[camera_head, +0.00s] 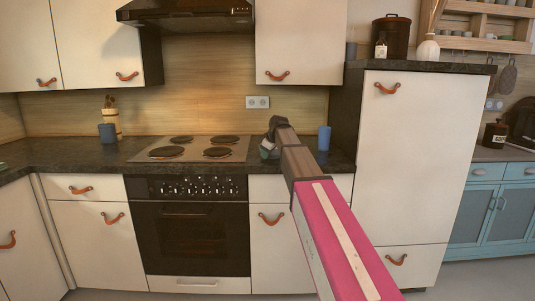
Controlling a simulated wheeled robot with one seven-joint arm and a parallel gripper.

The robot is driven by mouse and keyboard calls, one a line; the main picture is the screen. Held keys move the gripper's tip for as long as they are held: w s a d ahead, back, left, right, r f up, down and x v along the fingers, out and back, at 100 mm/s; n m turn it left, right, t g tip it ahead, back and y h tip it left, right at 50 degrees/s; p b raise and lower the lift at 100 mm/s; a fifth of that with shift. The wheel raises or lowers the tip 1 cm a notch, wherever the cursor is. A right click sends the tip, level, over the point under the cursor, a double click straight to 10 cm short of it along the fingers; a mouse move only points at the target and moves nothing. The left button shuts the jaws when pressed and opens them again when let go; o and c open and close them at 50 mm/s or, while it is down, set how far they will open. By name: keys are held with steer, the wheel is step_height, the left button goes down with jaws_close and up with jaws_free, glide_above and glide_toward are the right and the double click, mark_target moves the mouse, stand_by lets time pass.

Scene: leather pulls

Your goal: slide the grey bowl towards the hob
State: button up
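The grey bowl (264,153) is on the dark counter just right of the hob, mostly hidden behind my gripper; only a small grey-green part shows. The hob (193,149) is a flat plate with several round dark burners, set in the counter to the left. My gripper (268,146) is down at the bowl, at its right side in the picture. Its fingers are small and dark, and I cannot tell whether they are open or shut, or whether they touch the bowl.
A blue cup (324,138) stands on the counter right of my gripper, close to my arm. Another dark blue cup (107,133) and a wooden utensil holder (112,120) stand left of the hob. A tall cabinet (415,160) bounds the counter on the right.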

steer(key=o, duration=0.3)
steer(key=v, duration=1)
steer(key=shift+s+d+r, duration=0.15)
steer(key=shift+r, duration=0.15)
